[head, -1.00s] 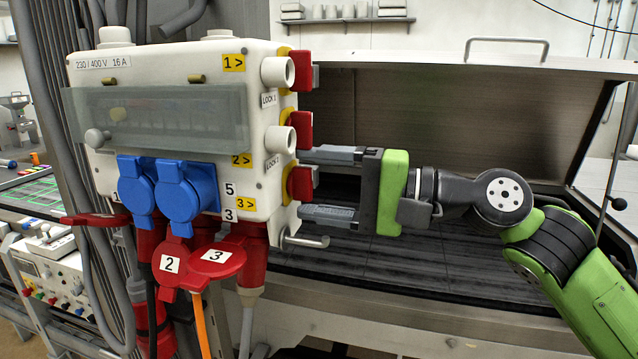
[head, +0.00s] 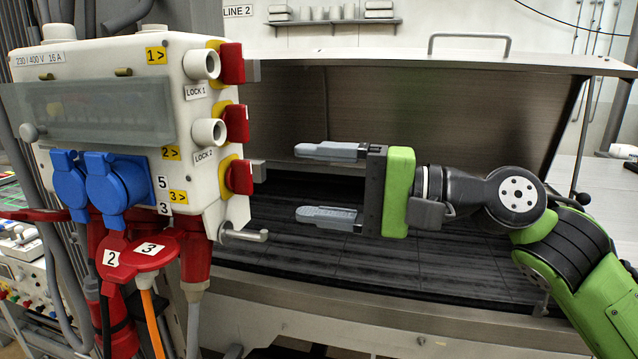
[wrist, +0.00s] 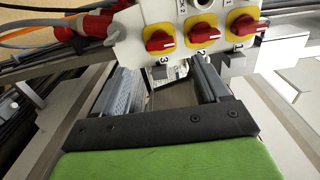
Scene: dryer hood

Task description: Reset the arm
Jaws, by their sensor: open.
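My gripper (head: 328,184) is open and empty, with its two grey fingers pointing left toward the electrical box (head: 110,105). There is a clear gap between the fingertips and the box's red switches. The red rotary switches sit on yellow plates in a column on the box's right side: the top one (head: 232,63), the middle one (head: 236,123) and the bottom one (head: 240,177). In the wrist view my gripper (wrist: 165,72) also shows spread fingers with nothing between them, and the red switch numbered 3 (wrist: 160,41) lies ahead.
A metal hood with a raised lid (head: 400,110) and a handle (head: 470,36) stands behind my arm, over a dark slatted bed (head: 300,240). A metal hook (head: 245,234) sticks out below the switches. Red plugs and cables (head: 196,265) hang under the box.

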